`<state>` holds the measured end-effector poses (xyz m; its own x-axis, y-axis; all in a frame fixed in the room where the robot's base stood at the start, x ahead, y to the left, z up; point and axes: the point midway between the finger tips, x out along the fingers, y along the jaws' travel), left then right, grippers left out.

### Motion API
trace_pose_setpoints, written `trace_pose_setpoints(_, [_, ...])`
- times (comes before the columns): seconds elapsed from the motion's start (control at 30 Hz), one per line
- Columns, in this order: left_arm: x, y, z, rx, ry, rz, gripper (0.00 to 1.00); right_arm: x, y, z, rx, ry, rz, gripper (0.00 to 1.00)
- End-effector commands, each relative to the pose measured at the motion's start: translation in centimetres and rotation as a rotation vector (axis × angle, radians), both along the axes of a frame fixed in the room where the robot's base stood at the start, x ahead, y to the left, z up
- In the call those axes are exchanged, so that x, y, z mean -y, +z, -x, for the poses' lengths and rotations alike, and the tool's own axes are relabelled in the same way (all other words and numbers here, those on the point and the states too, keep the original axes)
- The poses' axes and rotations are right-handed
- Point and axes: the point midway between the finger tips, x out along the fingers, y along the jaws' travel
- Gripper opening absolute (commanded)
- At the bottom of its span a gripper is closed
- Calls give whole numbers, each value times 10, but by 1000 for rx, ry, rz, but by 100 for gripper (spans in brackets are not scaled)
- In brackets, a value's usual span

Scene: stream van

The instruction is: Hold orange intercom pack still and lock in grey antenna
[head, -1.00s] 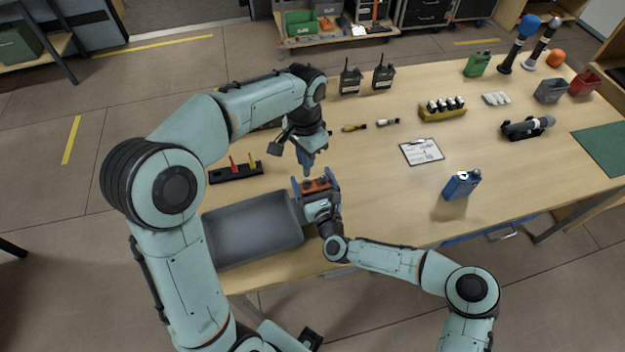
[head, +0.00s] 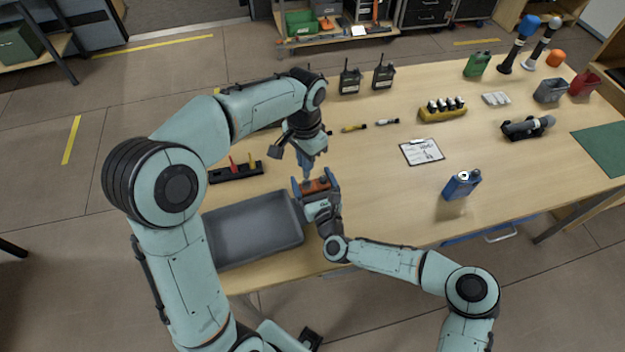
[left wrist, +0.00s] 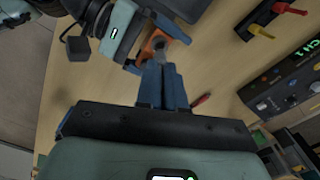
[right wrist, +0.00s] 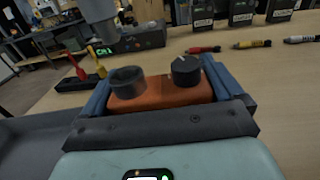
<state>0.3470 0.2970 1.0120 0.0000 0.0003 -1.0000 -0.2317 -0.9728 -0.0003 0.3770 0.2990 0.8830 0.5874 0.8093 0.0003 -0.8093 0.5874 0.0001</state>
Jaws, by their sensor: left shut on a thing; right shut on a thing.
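The orange intercom pack (head: 317,186) is in my right gripper (head: 318,190) beside the grey tray. In the right wrist view the pack (right wrist: 162,95) sits between both fingers, with a hollow dark socket (right wrist: 127,82) at left and a dark knob (right wrist: 186,70) at right. My left gripper (head: 307,172) points down just above the pack. In the left wrist view its blue fingers (left wrist: 163,75) are shut on a grey piece, apparently the grey antenna (left wrist: 161,54), mostly hidden by them. In the right wrist view a grey cylinder (right wrist: 98,12), likely the antenna, hangs above and behind the socket, apparently apart.
The empty grey tray (head: 211,232) lies at the front left. A black holder (head: 222,177) with red and yellow pieces stands behind it. The table's middle is mostly clear.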

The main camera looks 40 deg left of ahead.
Motion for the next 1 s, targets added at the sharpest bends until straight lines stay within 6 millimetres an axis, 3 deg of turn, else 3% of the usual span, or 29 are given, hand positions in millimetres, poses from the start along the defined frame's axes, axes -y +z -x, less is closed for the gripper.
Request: trace_pose_setpoints(1.0, [0,-23,0,-1,0,0,0,0,1,0,1,0,-2,55])
